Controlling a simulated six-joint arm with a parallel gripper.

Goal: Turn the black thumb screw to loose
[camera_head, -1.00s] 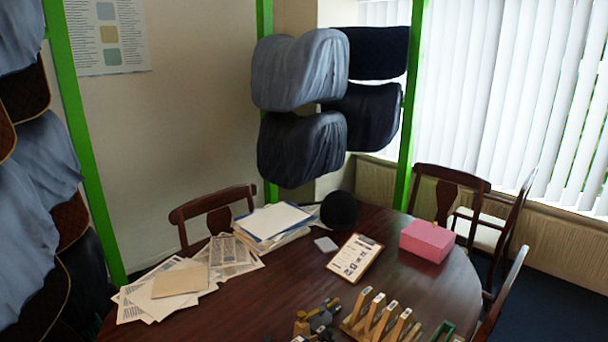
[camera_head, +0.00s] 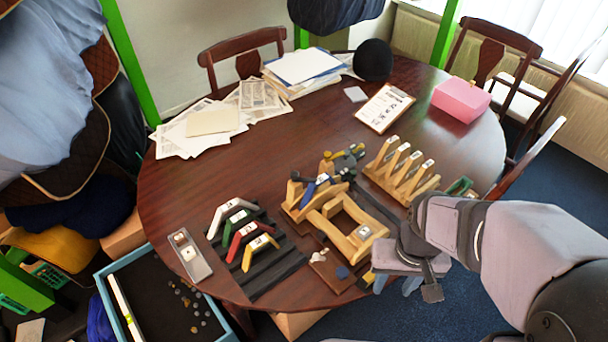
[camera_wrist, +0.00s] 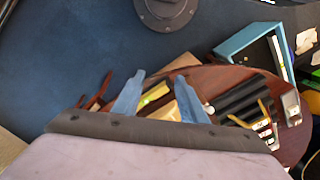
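My gripper (camera_head: 396,285) hangs over the front right edge of the round table, beside a light wooden fixture (camera_head: 375,245). In the wrist view, its two blue-grey fingers (camera_wrist: 160,78) stand apart with nothing held between them. The wooden fixture has an open rectangular frame in front and an upright rack with a blue piece (camera_head: 315,187) behind. A dark clamp-like cluster (camera_head: 346,158) sits behind the rack. I cannot make out the black thumb screw for certain in either view; it is too small or hidden.
The round table (camera_head: 190,215) carries a dark ribbed rack with white, red and yellow arches (camera_head: 250,245), a slotted wooden rack (camera_head: 400,170), papers, a clipboard (camera_head: 384,108) and a pink box (camera_head: 461,99). A blue-edged tray (camera_head: 105,290) stands front left. Chairs surround the table.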

